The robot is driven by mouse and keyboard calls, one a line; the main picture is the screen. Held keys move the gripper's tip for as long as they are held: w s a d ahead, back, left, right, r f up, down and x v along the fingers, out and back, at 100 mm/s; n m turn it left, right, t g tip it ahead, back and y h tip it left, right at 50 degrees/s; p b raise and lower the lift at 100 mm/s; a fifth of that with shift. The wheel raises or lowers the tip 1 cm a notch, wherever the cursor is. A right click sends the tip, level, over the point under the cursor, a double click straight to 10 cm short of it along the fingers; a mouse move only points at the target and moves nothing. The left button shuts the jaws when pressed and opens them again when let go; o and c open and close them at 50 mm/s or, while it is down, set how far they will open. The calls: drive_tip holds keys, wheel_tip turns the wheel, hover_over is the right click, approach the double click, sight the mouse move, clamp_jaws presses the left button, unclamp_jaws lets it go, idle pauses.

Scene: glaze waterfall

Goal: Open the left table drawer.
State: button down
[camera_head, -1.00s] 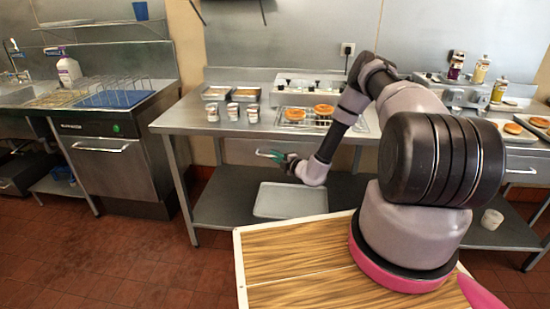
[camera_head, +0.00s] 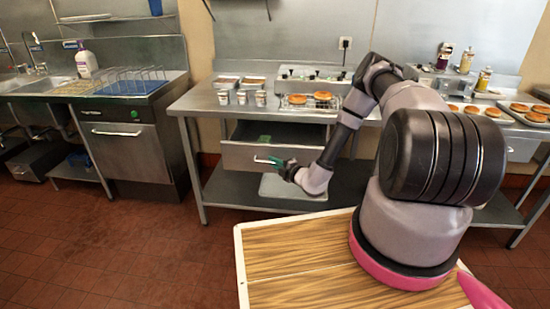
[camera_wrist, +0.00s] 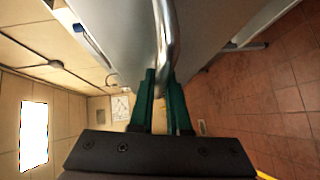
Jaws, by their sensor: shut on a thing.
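The left table drawer (camera_head: 240,157) is a grey metal drawer under the steel worktable. In the head view it stands pulled out from the table, and its inside shows with something green in it. My gripper (camera_head: 283,166) is at the right part of the drawer front, at the handle (camera_head: 266,161). In the wrist view the green fingers (camera_wrist: 160,95) are shut on the curved metal handle (camera_wrist: 165,40), which runs up between them. The drawer front (camera_wrist: 118,35) fills the upper middle of that view.
The worktable (camera_head: 203,100) carries metal pans, several small cups and a rack with buns (camera_head: 310,100). A lower shelf holds a tray (camera_head: 290,190). A dishwasher unit (camera_head: 130,150) stands to the left. Red tiled floor (camera_head: 140,240) is free in front.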

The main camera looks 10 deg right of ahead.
drive_tip(key=shift+s+a, duration=0.3)
drive_tip(key=shift+s, duration=0.6)
drive_tip(key=shift+s+a, duration=0.25)
drive_tip(key=shift+s, duration=0.7)
drive_tip(key=shift+s+a, duration=0.3)
drive_tip(key=shift+s, duration=0.6)
drive_tip(key=c, duration=0.9)
unclamp_jaws()
drive_tip(key=v, duration=1)
drive_tip(key=shift+s+d, duration=0.2)
drive_tip(key=shift+s, duration=0.15)
